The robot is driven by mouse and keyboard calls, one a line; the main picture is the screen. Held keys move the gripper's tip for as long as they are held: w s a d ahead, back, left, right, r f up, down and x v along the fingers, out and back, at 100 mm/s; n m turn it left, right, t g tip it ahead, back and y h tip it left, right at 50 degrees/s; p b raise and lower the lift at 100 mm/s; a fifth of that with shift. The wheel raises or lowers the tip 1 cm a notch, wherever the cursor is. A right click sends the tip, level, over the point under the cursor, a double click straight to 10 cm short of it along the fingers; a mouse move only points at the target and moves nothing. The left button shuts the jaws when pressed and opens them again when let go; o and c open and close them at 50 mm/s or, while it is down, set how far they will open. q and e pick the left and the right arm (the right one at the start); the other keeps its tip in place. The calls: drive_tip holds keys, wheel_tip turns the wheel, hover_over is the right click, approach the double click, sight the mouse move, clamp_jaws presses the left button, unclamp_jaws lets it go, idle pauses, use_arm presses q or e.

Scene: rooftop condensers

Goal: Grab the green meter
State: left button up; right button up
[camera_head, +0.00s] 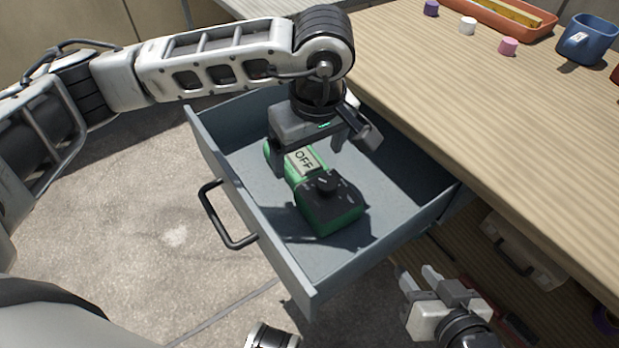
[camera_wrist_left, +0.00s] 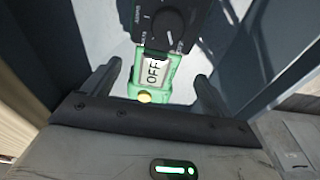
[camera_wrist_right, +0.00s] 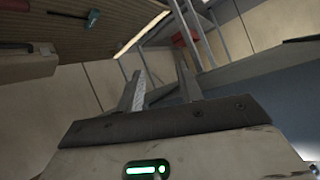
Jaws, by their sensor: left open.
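The green meter (camera_head: 326,220) lies in the open grey drawer (camera_head: 288,262). It has a black dial face and a small screen reading OFF. My left gripper (camera_head: 325,160) is open above the screen end of the meter, pointing down into the drawer. In the left wrist view the meter (camera_wrist_left: 153,72) shows between the two spread fingers (camera_wrist_left: 158,76), with a gap on each side. Part of the meter is hidden by the gripper in the head view. My right gripper (camera_head: 418,280) is open and empty, low at the right of the drawer; its fingers (camera_wrist_right: 162,80) stand apart.
The wooden worktop (camera_head: 440,90) overhangs the drawer's right side. On it are a blue mug (camera_head: 590,38), an orange tray (camera_head: 545,30), and purple (camera_head: 431,8), white (camera_head: 467,25) and pink (camera_head: 508,46) pieces. A pale case (camera_head: 520,250) sits beneath.

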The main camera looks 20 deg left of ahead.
sight(310, 169)
use_arm(q)
drive_tip(key=f, duration=0.3)
drive_tip(key=f+b, duration=0.1)
drive_tip(key=f, duration=0.1)
drive_tip(key=shift+w+a+f, duration=0.15)
drive_tip(key=shift+w+f, duration=0.15)
drive_tip(key=shift+w, duration=0.05)
drive_tip(key=shift+c, duration=0.3)
drive_tip(key=shift+r, duration=0.15)
drive_tip(key=c, duration=1.3)
